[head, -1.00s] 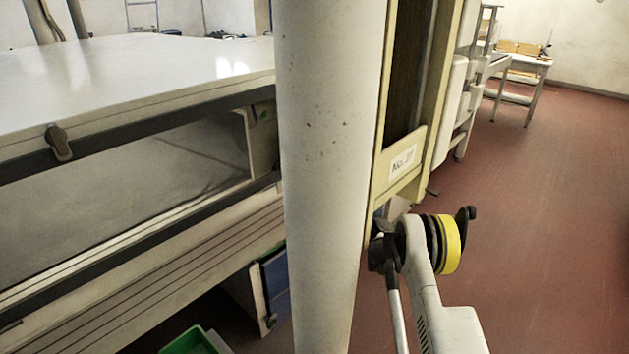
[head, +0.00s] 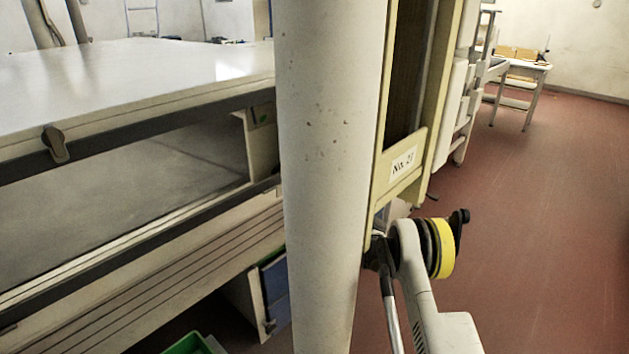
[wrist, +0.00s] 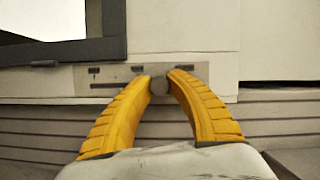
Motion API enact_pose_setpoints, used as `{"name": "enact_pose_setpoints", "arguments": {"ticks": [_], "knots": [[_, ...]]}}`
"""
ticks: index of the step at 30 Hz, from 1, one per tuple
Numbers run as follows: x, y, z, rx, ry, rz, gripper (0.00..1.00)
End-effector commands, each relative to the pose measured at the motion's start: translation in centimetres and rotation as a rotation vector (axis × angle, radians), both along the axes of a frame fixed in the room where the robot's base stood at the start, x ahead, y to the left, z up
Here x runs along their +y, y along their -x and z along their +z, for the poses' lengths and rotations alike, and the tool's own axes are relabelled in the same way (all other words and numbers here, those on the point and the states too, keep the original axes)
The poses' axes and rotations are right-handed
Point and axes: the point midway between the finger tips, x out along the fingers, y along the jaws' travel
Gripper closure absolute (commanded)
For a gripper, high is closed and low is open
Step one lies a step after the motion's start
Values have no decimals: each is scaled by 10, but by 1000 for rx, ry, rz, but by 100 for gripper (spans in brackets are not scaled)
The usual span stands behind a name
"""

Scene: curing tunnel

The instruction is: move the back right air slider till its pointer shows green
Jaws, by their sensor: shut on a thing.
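In the wrist view, a grey slider plate (wrist: 120,75) is fixed on the pale tunnel side, with dark marks and a dark slot running along it. A round grey knob (wrist: 159,86) is at the right part of the slot. My gripper (wrist: 160,80) has its two yellow fingers around this knob, shut on it. No pointer and no green mark can be made out on the plate at this size. In the head view, the gripper and the slider are out of sight; part of my arm shows at the lower right.
The tunnel's dark-edged opening (wrist: 66,50) is at the upper left of the wrist view. In the head view, a thick pale column hides the middle. A tall cream frame (head: 404,180) with a number label stands right of it. Red floor (head: 545,220) is free at the right.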

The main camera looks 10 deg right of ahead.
Motion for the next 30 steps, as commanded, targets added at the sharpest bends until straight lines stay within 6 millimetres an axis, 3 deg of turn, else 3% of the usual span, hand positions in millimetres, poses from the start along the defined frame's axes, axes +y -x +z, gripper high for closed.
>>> {"name": "enact_pose_setpoints", "arguments": {"ticks": [8, 16, 17, 18, 19, 30], "knots": [[27, 20, 0, 0, 0, 2, 100], [28, 21, 0, -1, -1, 0, 100], [28, 21, 0, -1, -1, 0, 73], [28, 21, 0, -1, -1, 0, 60], [28, 21, 0, -1, -1, 0, 56], [24, 25, -2, 0, 0, 0, 56]]}}
